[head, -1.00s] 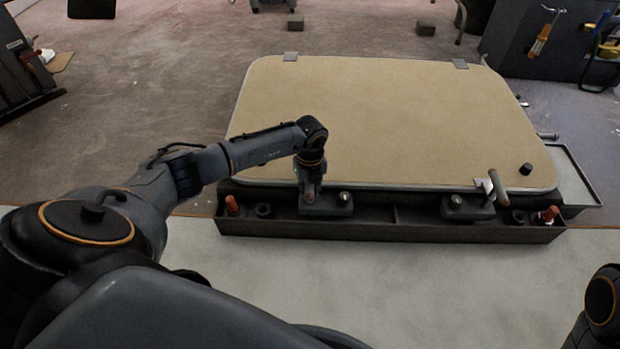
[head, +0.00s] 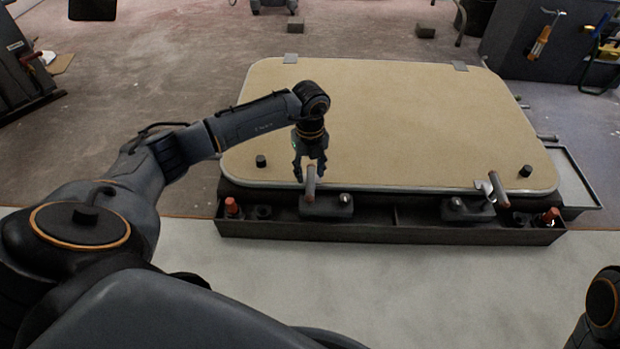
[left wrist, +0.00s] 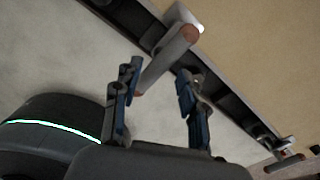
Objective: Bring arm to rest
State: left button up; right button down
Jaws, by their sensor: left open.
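My left arm reaches in from the left in the head view. Its gripper (head: 310,176) points down above the left latch (head: 327,206) at the near edge of the tan panel (head: 400,120). The brown latch handle (head: 310,182) stands up just by the fingertips. In the left wrist view the two fingers (left wrist: 160,92) are apart, with the handle (left wrist: 168,58) showing beyond and between them; nothing is gripped. A second latch with a raised handle (head: 497,188) sits at the right. Only a piece of my right arm shows at the lower right; its gripper is out of view.
A dark tray (head: 400,228) runs along the panel's near edge, with red-topped pieces (head: 231,206) near its ends. Black knobs (head: 261,161) stand on the panel's near corners. The pale surface (head: 440,285) in front is clear.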

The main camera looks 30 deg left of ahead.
pick_arm(q)
jog(key=shift+r, duration=1.2)
